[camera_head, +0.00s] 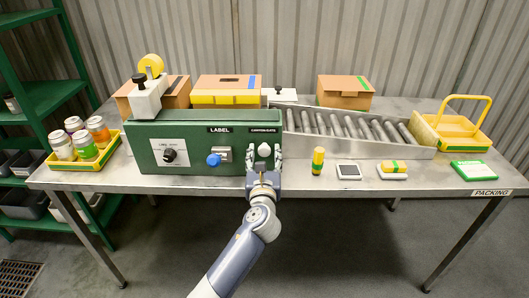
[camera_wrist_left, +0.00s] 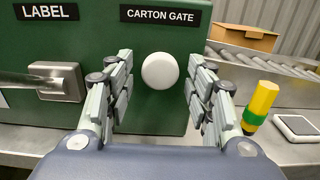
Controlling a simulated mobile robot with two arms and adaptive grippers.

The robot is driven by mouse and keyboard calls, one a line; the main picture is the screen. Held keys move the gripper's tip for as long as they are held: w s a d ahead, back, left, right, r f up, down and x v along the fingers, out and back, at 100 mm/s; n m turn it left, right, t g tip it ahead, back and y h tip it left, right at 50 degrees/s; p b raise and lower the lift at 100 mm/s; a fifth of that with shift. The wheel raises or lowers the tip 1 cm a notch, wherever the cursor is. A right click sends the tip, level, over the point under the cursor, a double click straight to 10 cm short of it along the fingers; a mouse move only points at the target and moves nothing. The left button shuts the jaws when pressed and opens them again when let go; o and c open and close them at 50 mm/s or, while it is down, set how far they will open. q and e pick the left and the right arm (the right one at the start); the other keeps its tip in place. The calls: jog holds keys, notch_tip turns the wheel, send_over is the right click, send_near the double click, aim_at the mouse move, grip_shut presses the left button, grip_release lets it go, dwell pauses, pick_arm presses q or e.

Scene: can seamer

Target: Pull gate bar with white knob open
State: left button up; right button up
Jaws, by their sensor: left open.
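The white knob (camera_head: 264,150) of the gate bar is on the right end of the green machine's (camera_head: 190,130) front face, below the "CARTON GATE" label (camera_wrist_left: 160,15). The knob also shows round and plain in the left wrist view (camera_wrist_left: 160,71). My left gripper (camera_head: 264,157) is open, one finger on each side of the knob. In the left wrist view a gap shows between the knob and each finger. The bar behind the knob is hidden. My right gripper is not in view.
A blue knob (camera_head: 214,160) and a metal fitting (camera_wrist_left: 62,82) sit left of the white knob.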

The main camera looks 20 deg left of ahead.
pick_arm(q)
jog(key=shift+x, duration=0.8)
grip_shut()
jog(key=p+v, duration=0.4)
jog(key=v, duration=0.6)
jog(key=shift+p, duration=0.35)
jog(key=shift+s+f, duration=0.1)
grip_release()
jog(key=shift+s, duration=0.2)
